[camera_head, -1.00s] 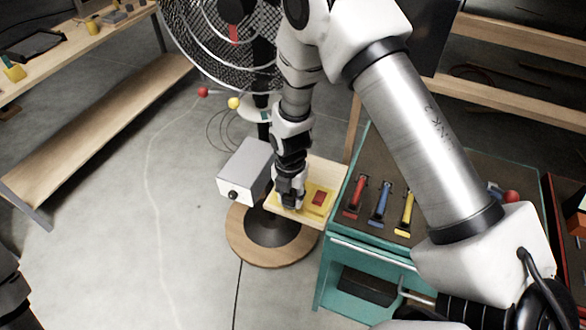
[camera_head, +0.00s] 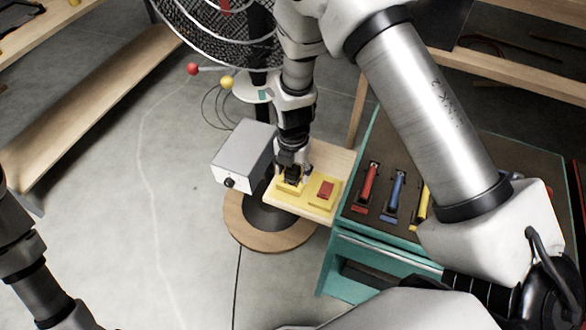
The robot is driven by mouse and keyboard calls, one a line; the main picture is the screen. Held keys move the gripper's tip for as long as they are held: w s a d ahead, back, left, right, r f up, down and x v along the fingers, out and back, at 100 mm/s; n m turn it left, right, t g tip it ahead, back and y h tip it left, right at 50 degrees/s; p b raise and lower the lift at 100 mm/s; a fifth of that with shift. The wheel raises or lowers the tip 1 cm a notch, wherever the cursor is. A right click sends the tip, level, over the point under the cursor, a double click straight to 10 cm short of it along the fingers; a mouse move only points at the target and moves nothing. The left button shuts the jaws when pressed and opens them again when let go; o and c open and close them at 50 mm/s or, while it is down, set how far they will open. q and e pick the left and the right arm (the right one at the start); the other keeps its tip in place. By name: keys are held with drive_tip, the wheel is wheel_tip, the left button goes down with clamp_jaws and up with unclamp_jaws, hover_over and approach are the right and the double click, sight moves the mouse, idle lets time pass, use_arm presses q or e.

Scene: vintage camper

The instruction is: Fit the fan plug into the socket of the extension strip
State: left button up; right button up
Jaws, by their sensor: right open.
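The extension strip (camera_head: 309,197) is a yellow block with a red switch, lying on a pale wooden board. A dark block that looks like the fan plug (camera_head: 292,181) is at the strip's left part, with its lower end at the yellow surface. I cannot tell how deep it sits, and the socket under it is hidden. My right gripper (camera_head: 292,172) is open above the strip, its fingers on either side of the dark block. The fan (camera_head: 218,30) stands behind, with a black cage and a round wooden base (camera_head: 240,228). My left arm shows at lower left; its gripper is out of view.
A grey box (camera_head: 243,152) with a black knob stands just left of the strip. A teal cabinet (camera_head: 345,240) holding red, blue and yellow-handled tools is to the right. A wooden bench (camera_head: 90,110) is at far left. Open floor lies at lower left.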

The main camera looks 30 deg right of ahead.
sight(292, 170)
drive_tip(key=shift+s+r, duration=0.15)
drive_tip(key=shift+s, duration=0.05)
drive_tip(key=shift+w+r, duration=0.2)
drive_tip(key=shift+r, duration=0.1)
wheel_tip(292, 170, up, 11)
drive_tip(key=b, duration=0.3)
drive_tip(key=shift+r, duration=0.15)
drive_tip(key=shift+s, duration=0.1)
